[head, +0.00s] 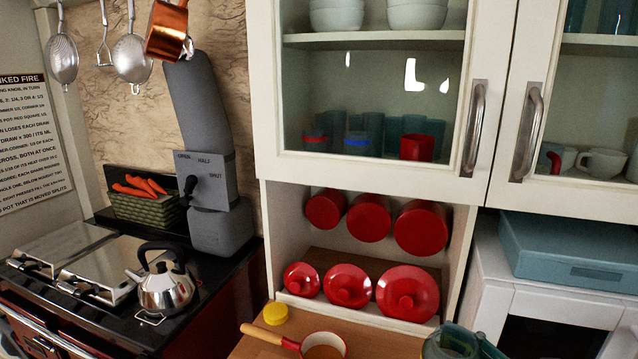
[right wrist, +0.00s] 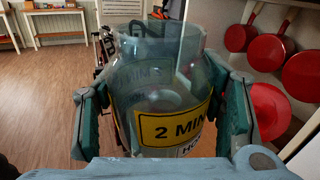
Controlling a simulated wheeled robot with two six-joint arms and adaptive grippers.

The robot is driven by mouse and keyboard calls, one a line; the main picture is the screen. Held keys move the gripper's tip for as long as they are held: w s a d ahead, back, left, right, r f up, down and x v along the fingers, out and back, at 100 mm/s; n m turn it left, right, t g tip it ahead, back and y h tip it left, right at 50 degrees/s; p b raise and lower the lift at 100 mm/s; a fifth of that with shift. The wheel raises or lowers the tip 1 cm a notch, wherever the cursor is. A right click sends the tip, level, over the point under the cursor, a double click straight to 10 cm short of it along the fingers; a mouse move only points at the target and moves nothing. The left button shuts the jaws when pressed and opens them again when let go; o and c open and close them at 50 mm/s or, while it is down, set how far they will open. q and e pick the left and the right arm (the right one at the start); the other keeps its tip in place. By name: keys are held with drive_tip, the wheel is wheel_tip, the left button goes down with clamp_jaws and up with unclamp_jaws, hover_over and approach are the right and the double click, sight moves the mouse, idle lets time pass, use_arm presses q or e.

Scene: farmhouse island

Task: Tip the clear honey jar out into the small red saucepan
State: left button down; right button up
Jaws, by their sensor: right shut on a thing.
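The clear honey jar (right wrist: 165,75) fills the middle of the right wrist view. It is see-through, with a yellow label reading "2 MIN", and its open mouth is at the top. My right gripper (right wrist: 165,108) is shut on it, with one finger on each side. In the head view the jar (head: 450,343) shows at the bottom edge, partly cut off, to the right of the saucepan and apart from it. The small red saucepan (head: 303,345) stands on the wooden counter, its wooden handle pointing left. Its inside looks orange-brown; I cannot tell what that is. My left gripper is out of view.
A yellow lid (head: 275,314) lies behind the saucepan handle. A kettle (head: 165,286) sits on the stove at left. A blue case (head: 560,250) is at right. Cabinets hang above.

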drive_tip(key=s+f+n+g+y+b, duration=0.1)
drive_tip(key=s+f, duration=0.4)
drive_tip(key=f, duration=0.2)
drive_tip(key=shift+a+g, duration=0.25)
drive_tip(key=shift+g, duration=0.05)
